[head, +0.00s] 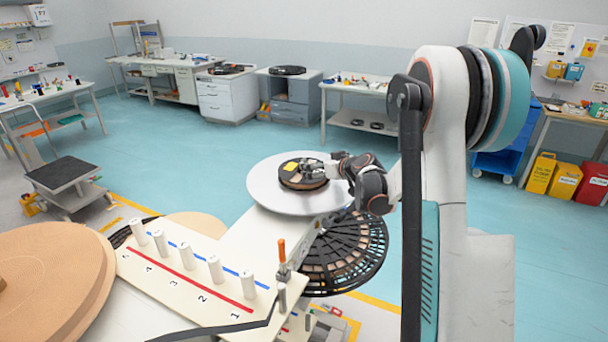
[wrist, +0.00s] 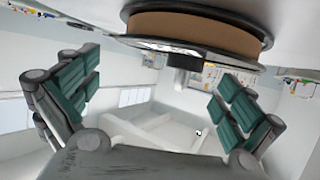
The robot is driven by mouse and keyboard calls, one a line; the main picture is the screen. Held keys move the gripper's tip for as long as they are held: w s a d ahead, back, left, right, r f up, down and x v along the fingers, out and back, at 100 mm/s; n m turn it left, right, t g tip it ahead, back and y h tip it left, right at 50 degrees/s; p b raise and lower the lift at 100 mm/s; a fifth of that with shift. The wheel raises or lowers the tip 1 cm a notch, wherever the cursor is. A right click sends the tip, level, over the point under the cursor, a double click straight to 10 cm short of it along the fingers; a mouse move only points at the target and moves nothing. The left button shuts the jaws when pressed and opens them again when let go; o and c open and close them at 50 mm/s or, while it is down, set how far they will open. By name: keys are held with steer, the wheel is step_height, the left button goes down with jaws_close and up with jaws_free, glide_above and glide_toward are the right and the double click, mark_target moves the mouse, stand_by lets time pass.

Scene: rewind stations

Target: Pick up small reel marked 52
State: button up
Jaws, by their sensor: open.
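A small reel (head: 291,179) with black flanges, a brown wound core and a yellow label lies flat on a round white platter (head: 265,198). I cannot read any number on it. In the wrist view the reel (wrist: 195,28) fills the top, its brown winding between two dark flanges. My gripper (head: 322,169) is at the reel's right side in the head view. In the wrist view my gripper (wrist: 160,78) is open, its green-padded fingers spread wide with nothing between them. The reel is beyond the fingertips; whether any finger touches it I cannot tell.
A large black slotted reel (head: 345,252) sits below the platter. A board (head: 175,262) with numbered white pegs (head: 215,268) and an orange-handled post (head: 282,252) stand in front. A big tan roll (head: 50,260) is at left. Open blue floor (head: 200,150) lies behind.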

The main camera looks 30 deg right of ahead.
steer(key=x, duration=0.3)
steer(key=shift+w+f, duration=0.2)
steer(key=shift+s, duration=0.1)
steer(key=c, duration=1.6)
steer(key=shift+o, duration=0.2)
steer(key=shift+r, duration=0.2)
